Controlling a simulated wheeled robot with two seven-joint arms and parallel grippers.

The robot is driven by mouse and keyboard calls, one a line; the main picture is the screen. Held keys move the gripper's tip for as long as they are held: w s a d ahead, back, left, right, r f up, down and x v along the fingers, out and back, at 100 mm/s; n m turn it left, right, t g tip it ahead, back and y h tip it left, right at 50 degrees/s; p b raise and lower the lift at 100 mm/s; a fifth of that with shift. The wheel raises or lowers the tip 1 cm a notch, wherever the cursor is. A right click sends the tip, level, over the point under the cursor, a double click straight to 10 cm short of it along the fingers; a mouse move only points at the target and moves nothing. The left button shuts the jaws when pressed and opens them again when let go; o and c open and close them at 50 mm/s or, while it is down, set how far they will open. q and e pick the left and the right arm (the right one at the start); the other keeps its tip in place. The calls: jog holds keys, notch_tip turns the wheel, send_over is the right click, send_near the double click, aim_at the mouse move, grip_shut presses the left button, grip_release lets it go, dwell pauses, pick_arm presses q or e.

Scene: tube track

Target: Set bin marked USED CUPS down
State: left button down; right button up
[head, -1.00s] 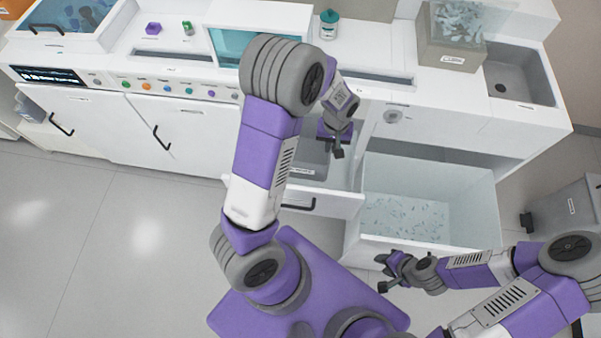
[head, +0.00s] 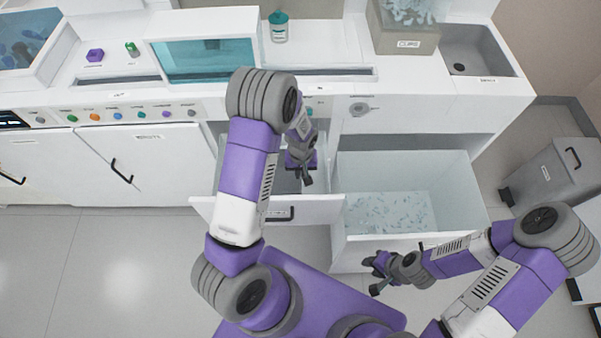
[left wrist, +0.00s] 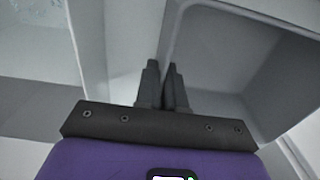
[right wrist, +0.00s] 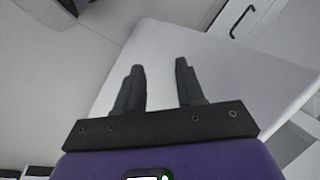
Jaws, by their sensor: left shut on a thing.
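A grey open bin (head: 284,181) sits inside the left pulled-out drawer in the head view, partly hidden by my left arm. I cannot read a USED CUPS label on it now. My left gripper (head: 306,180) is at its right side, pointing down. In the left wrist view my left gripper (left wrist: 164,84) is shut on the wall of the grey bin (left wrist: 228,48), whose inside looks empty. I cannot tell whether the bin touches the drawer floor. My right gripper (head: 376,277) is open and empty, in front of the right drawer; its apart fingers show in the right wrist view (right wrist: 158,84).
The right pulled-out drawer (head: 455,185) holds many small pale pieces. The left drawer front (head: 308,210) stands open beside it. A box labelled CUPS (head: 408,42) and a sink (head: 470,50) are on the counter. A grey pedal bin (head: 560,175) stands right. Floor at left is clear.

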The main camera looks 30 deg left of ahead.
pick_arm(q)
jog(key=shift+f, duration=0.2)
jog(key=c, duration=1.2)
grip_release()
jog(key=shift+c, duration=0.2)
notch_tip(320, 180, up, 12)
jog(key=p, duration=0.4)
jog(key=shift+r, duration=0.15)
jog(key=shift+d, duration=0.1)
